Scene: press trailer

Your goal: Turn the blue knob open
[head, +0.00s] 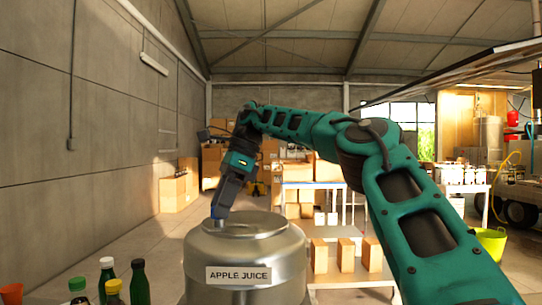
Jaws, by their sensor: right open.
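A steel tank (290,262) with a rounded top and an "APPLE JUICE" label stands at the bottom centre of the head view. My right arm reaches over from the right, and my right gripper (219,207) points down at the left part of the tank's lid. It is open, though its fingers overlap in this view. A small blue patch (218,212) shows at the fingertips, just above the lid. I cannot tell whether this is the blue knob or part of the gripper, nor whether they touch. My left gripper is out of view.
Several bottles (139,283) and an orange cup (11,293) stand at the lower left. Behind the tank are a shelf table (325,184) with cartons and stacked boxes. A yellow-green bucket (491,243) stands at the right.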

